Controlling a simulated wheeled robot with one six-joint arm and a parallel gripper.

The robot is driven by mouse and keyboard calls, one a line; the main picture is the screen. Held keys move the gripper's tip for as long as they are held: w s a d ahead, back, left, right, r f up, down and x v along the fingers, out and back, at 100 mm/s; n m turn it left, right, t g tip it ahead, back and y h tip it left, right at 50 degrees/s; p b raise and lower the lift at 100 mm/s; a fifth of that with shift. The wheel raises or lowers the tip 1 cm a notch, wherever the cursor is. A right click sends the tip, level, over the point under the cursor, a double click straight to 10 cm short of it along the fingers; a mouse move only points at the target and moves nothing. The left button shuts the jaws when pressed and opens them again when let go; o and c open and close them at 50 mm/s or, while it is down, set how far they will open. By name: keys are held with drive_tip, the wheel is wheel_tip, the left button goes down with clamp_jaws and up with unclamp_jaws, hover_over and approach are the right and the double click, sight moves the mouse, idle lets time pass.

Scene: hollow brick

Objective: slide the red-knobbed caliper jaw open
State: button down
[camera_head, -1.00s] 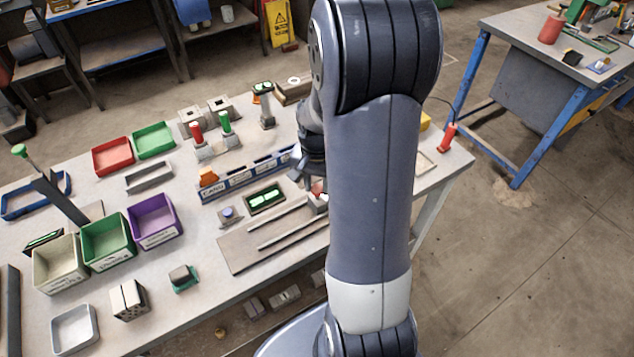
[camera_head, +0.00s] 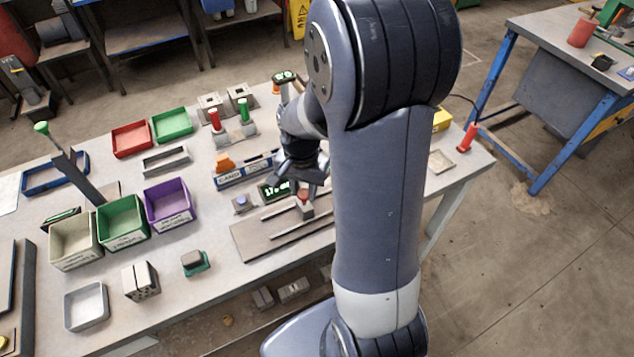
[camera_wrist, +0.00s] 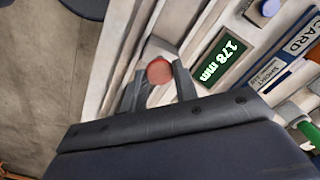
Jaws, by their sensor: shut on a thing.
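The caliper is a grey base plate (camera_head: 243,240) with two long rails on the table. Its sliding jaw is a grey block (camera_head: 306,210) with a red knob (camera_head: 304,194) on top. In the wrist view the red knob (camera_wrist: 160,70) sits between my gripper's two dark fingers (camera_wrist: 159,88), shut around it. In the head view my gripper (camera_head: 303,182) reaches down to the knob from above. A green-lit display (camera_wrist: 220,62) beside the rails reads 178 mm; in the head view it is partly hidden by my gripper. My arm hides the rails' right end.
A blue button box (camera_head: 241,204) stands left of the display. A blue labelled rack (camera_head: 231,182) and red- and green-topped handles stand behind. Purple (camera_head: 170,205), green and beige bins are at left. The plate's left part is clear.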

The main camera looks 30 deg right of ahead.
drive_tip(key=shift+a, duration=0.1)
drive_tip(key=c, duration=1.1)
unclamp_jaws()
wheel_tip(320, 180, up, 11)
drive_tip(key=shift+b, duration=0.3)
drive_tip(key=shift+f, duration=0.1)
